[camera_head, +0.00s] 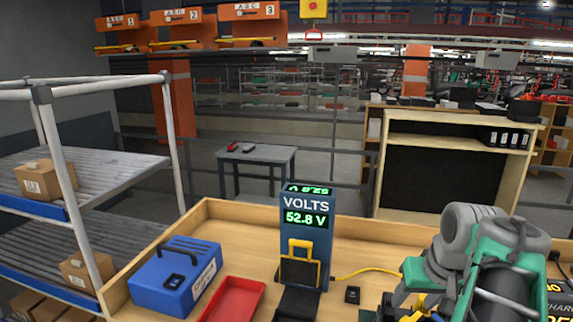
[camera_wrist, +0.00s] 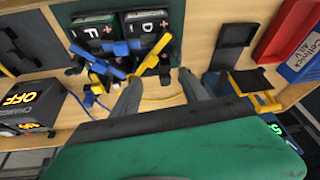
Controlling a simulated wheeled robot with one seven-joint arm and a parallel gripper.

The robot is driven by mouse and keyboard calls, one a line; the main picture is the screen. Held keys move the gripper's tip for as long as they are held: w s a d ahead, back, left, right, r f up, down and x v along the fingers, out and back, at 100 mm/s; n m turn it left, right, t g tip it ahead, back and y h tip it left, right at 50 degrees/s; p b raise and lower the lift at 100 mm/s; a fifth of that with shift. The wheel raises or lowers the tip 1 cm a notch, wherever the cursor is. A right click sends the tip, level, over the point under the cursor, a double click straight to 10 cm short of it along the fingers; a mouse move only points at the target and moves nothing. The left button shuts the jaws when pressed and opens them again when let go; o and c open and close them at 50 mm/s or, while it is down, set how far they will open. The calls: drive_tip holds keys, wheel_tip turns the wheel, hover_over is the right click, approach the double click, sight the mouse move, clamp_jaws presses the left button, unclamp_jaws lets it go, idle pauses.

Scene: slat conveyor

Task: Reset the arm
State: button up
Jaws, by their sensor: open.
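My arm (camera_head: 480,262), grey and green, is bent over the right side of the wooden bench in the head view. My gripper (camera_wrist: 157,84) shows in the wrist view as two grey fingers spread apart, with nothing between them. Beyond the fingertips are blue and yellow clamp-like parts (camera_wrist: 125,60) on a black fixture, in front of two green-and-black units (camera_wrist: 146,22) marked with letters. I cannot tell whether the fingers touch any of these. In the head view my arm hides most of this area.
The wooden bench (camera_head: 215,228) holds a blue case (camera_head: 160,285), a red tray (camera_head: 236,300) and a voltage display post (camera_head: 307,240) reading 52.8 V. A charger box reading OFF (camera_wrist: 28,105) stands left in the wrist view. A roller rack (camera_head: 95,170) stands left of the bench.

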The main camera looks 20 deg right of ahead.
drive_tip(key=w+a+f+n+b, duration=0.1)
drive_tip(key=a+f+n+b, duration=0.1)
drive_tip(key=a+f, duration=0.7)
drive_tip(key=a+f+n+y+b, duration=0.1)
drive_tip(key=a+f+n+b, duration=0.2)
drive_tip(key=a+f, duration=0.6)
drive_tip(key=a+b, duration=0.1)
drive_tip(key=a, duration=0.7)
drive_tip(key=shift+w+f+g, duration=0.4)
